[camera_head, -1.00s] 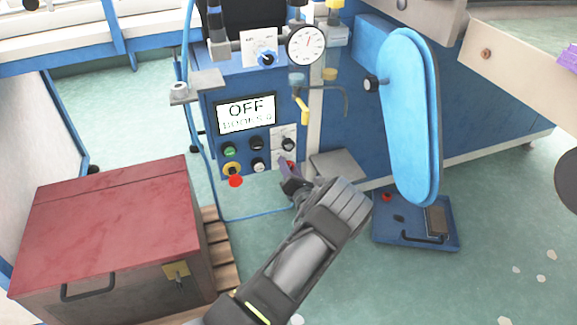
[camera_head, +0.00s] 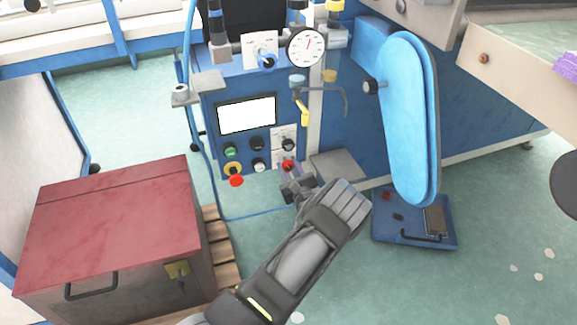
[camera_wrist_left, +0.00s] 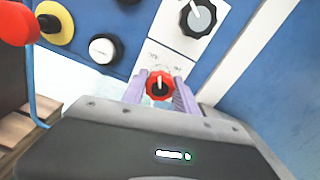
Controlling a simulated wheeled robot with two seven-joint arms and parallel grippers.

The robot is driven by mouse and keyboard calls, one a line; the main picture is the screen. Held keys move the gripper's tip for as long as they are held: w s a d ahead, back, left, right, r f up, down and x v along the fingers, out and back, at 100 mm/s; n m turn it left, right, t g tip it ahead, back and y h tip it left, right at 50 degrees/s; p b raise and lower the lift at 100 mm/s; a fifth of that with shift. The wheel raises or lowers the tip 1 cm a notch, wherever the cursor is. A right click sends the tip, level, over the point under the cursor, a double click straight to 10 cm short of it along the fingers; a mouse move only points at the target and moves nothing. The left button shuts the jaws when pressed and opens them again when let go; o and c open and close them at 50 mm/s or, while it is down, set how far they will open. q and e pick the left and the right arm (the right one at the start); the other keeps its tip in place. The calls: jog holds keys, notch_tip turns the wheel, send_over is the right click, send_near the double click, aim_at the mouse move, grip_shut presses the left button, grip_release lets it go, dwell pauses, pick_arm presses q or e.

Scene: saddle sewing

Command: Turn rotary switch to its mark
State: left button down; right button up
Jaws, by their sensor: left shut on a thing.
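The red rotary switch (camera_head: 288,165) sits low on the right side of the blue control panel. It also shows in the left wrist view (camera_wrist_left: 159,86) on a white plate with small lettering that I cannot read. A pale pointer line on the knob points roughly up in that view. My left gripper (camera_head: 292,176) reaches the panel from below. In the left wrist view its purple fingertips (camera_wrist_left: 161,92) lie on either side of the red knob, shut on it. My right gripper is not in view.
A white button (camera_wrist_left: 102,49), a yellow-ringed button (camera_wrist_left: 58,22) and a red mushroom button (camera_head: 236,181) are to the left. The panel screen (camera_head: 247,116) is blank white. A red-topped chest (camera_head: 110,210) stands left.

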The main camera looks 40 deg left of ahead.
pick_arm(q)
jog(key=shift+n, duration=1.7)
jog(key=c, duration=0.9)
grip_release()
jog(key=shift+c, duration=0.2)
jog(key=p+v, duration=0.2)
jog(key=v, duration=0.6)
jog(key=shift+p, duration=0.3)
